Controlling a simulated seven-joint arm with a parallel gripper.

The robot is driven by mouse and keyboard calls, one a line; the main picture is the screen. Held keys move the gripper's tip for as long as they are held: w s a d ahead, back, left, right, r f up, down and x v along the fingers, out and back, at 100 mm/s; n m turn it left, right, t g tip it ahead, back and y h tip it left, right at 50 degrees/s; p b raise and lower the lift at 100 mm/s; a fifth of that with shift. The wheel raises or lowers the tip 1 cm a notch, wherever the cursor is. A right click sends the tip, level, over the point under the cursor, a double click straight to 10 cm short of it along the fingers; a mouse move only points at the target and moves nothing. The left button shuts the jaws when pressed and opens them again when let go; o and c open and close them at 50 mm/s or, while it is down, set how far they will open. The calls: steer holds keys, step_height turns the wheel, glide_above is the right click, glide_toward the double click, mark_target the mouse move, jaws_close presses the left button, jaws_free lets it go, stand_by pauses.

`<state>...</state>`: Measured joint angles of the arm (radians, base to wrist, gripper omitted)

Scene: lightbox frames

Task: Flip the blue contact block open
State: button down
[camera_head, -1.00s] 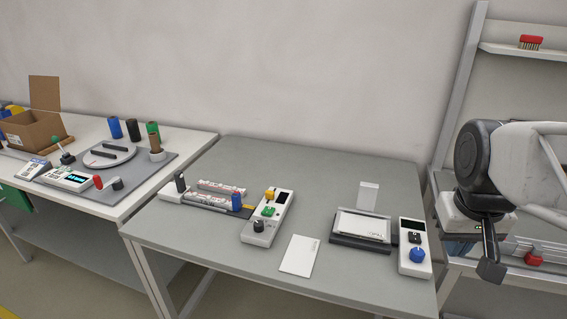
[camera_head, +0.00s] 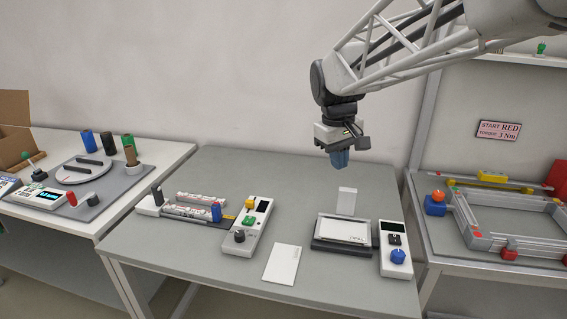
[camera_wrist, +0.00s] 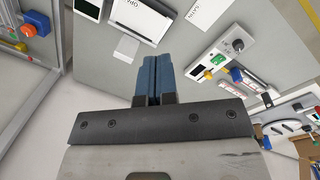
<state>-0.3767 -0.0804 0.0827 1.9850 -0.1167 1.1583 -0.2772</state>
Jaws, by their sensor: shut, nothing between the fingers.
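My gripper (camera_head: 340,158) has blue fingers pressed together, pointing down and empty, above the back of the middle table. The fingers also show in the wrist view (camera_wrist: 153,78). I cannot tell for certain which blue part is the contact block. A blue box with an orange knob on top (camera_head: 435,205) stands on the right bench, to the right of my gripper; it is at the upper left in the wrist view (camera_wrist: 27,31). A small upright blue piece (camera_head: 216,212) stands at the end of the white tubes, left of my gripper. My gripper touches neither.
A dark tray with a white card (camera_head: 343,230) and a controller with a blue knob (camera_head: 393,250) lie below my gripper. An upright white plate (camera_head: 347,201) stands behind the tray. A grey frame (camera_head: 510,250) fills the right bench.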

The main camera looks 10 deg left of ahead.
steer(key=w+a+f+n, duration=0.25)
steer(key=w+a, duration=0.45)
steer(key=a, duration=0.7)
steer(key=n+h, duration=0.2)
steer(key=n, duration=0.3)
glide_above(212, 214)
steer(key=w+d, duration=0.2)
step_height(212, 214, down, 9)
steer(key=s+a+f+n, duration=0.1)
steer(key=a+f, duration=0.2)
steer(key=a, duration=0.3)
steer(key=a+f+n+h, duration=0.1)
steer(key=a+f, duration=0.2)
steer(key=a, duration=0.3)
steer(key=shift+s, duration=0.35)
steer(key=shift+n, duration=0.25)
steer(key=x, duration=1)
steer(key=shift+s+f, duration=0.1)
steer(key=shift+s, duration=0.05)
steer(key=shift+d, duration=1.95)
steer(key=shift+d, duration=0.15)
